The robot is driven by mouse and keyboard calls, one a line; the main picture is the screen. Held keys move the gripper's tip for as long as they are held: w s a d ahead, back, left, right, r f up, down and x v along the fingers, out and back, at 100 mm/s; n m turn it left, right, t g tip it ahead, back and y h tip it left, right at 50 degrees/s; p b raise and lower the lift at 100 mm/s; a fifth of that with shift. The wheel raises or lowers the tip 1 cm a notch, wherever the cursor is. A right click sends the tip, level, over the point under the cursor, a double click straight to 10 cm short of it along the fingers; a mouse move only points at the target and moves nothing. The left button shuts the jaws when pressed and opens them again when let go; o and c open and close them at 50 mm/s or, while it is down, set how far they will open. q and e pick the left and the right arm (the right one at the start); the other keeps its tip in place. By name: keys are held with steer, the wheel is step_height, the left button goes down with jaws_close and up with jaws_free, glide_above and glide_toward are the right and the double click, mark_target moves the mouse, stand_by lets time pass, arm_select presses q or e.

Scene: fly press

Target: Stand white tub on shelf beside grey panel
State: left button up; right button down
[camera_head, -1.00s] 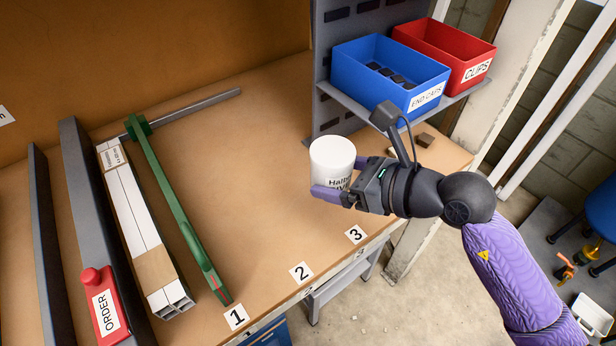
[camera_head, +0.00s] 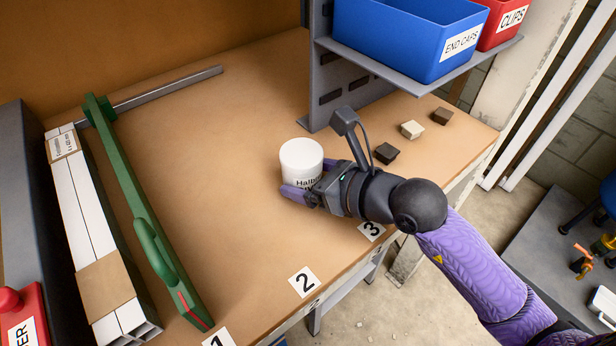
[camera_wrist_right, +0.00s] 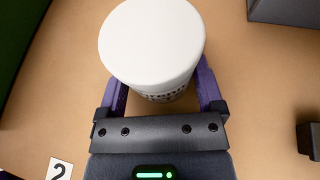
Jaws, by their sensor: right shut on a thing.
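The white tub (camera_head: 301,160) has dark lettering on its side and looks upright in the head view. My right gripper (camera_head: 310,190) is shut on it, with purple fingers on either side. In the right wrist view the tub (camera_wrist_right: 152,45) shows its plain white top between the fingers (camera_wrist_right: 160,95). Whether its base touches the wooden bench (camera_head: 235,200) I cannot tell. The grey slotted panel (camera_head: 350,80) stands behind and to the right of the tub, apart from it. A grey shelf (camera_head: 425,88) juts from the panel. My left gripper is not in view.
A blue END CAPS bin (camera_head: 405,35) and a red CLIPS bin (camera_head: 500,22) stand on the shelf. Small blocks (camera_head: 412,129) lie on the bench below. A green bar tool (camera_head: 150,230) and white lengths (camera_head: 90,220) lie at left. The bench middle is clear.

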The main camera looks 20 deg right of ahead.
steer(key=shift+f, duration=0.1)
jaws_free()
steer(key=shift+s+d+r, duration=0.15)
steer(key=shift+s+r, duration=0.15)
steer(key=p+v, duration=0.3)
steer(key=v, duration=0.7)
steer(key=shift+s+d+r+p, duration=0.15)
steer(key=shift+s+d+p, duration=0.2)
steer(key=shift+s, duration=0.1)
